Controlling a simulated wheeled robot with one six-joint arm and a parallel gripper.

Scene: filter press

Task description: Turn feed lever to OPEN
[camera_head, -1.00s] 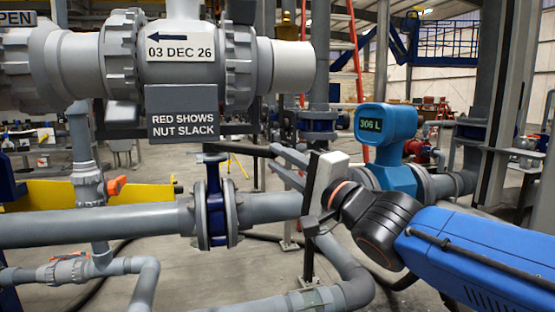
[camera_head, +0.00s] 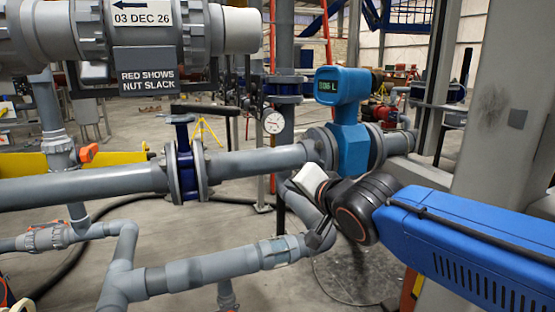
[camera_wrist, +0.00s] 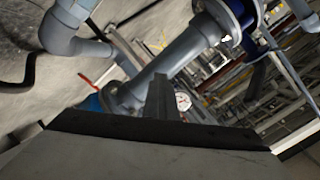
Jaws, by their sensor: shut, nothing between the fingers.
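The blue flanged valve (camera_head: 184,160) sits in the grey horizontal pipe. A dark lever (camera_head: 207,110) lies roughly level on top of it and points right in the head view. I take this as the feed lever; no label on it is readable. My gripper shows in the wrist view (camera_wrist: 160,95) with its fingers together and nothing between them. A blue valve part (camera_wrist: 250,18) shows at the wrist view's upper right.
A blue flow meter (camera_head: 343,86) stands on the pipe behind my wrist. A round gauge (camera_head: 273,122) is right of the lever. A grey elbow pipe (camera_head: 300,205) runs below my gripper. Signs (camera_head: 146,70) hang at upper left.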

